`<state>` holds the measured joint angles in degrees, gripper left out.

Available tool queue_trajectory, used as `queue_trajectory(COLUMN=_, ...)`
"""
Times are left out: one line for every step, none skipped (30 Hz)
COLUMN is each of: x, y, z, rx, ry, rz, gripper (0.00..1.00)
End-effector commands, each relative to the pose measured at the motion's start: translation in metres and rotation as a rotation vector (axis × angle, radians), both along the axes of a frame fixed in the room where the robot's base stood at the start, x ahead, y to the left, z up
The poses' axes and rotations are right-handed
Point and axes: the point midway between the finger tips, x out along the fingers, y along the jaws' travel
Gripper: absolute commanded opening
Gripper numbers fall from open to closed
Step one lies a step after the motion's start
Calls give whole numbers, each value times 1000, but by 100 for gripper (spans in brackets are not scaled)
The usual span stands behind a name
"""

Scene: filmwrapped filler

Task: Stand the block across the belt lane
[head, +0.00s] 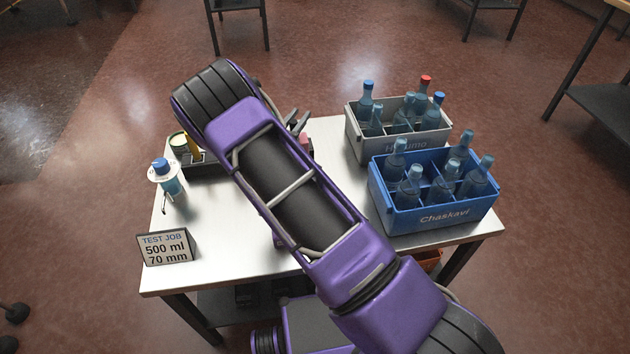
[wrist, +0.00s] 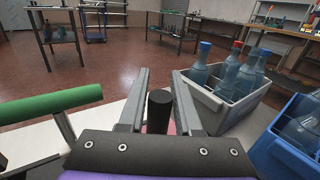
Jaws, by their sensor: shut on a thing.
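My gripper (wrist: 160,76) is shut on a dark upright cylinder (wrist: 160,112), which shows between its two grey fingers in the wrist view. What the cylinder belongs to is hidden below; a bit of pink shows near its foot. In the head view the fingertips (head: 297,121) poke out past my purple arm, over the far part of the white table (head: 215,238). A pinkish-red part (head: 306,143) shows beside my arm there. I cannot make out the block or the belt lane for certain; my arm covers the middle of the table.
A grey crate (head: 350,130) and a blue crate (head: 425,218) with bottles stand at the table's right. At left are a blue-capped bottle (head: 172,184), a sign (head: 167,248) and a dark tray (head: 205,170). A green bar (wrist: 50,103) lies left of my gripper in the wrist view.

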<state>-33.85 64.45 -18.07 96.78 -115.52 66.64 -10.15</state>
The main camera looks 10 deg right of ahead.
Motion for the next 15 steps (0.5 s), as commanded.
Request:
queue_trajectory(x=8, y=1, z=-3, rx=2, ry=-2, rz=-1, gripper=0)
queue_trajectory(x=10, y=2, z=-3, rx=2, ry=-1, rz=-1, gripper=0)
queue_trajectory(x=14, y=3, z=-4, rx=3, ry=-1, rz=-1, gripper=0)
queue_trajectory(x=15, y=3, z=-6, rx=3, ry=-1, rz=-1, gripper=0)
queue_trajectory(x=16, y=3, z=-9, rx=3, ry=1, rz=-2, gripper=0)
queue_trajectory(x=17, y=3, z=-16, rx=2, ry=2, rz=-2, gripper=0)
queue_trajectory(x=17, y=3, z=-22, rx=2, ry=2, rz=-2, gripper=0)
queue_trajectory(x=17, y=3, z=-28, rx=2, ry=3, rz=-2, gripper=0)
queue_trajectory(x=17, y=3, z=-37, rx=2, ry=5, rz=-2, gripper=0)
queue_trajectory(x=17, y=3, z=-42, rx=1, ry=4, rz=-2, gripper=0)
queue_trajectory(x=17, y=3, z=-47, rx=2, ry=3, rz=-2, gripper=0)
queue_trajectory(x=17, y=3, z=-53, rx=1, ry=3, rz=-2, gripper=0)
queue_trajectory(x=17, y=3, z=-57, rx=1, ry=2, rz=-2, gripper=0)
queue_trajectory(x=17, y=4, z=-60, rx=1, ry=2, rz=-2, gripper=0)
queue_trajectory(x=17, y=4, z=-63, rx=2, ry=1, rz=-1, gripper=0)
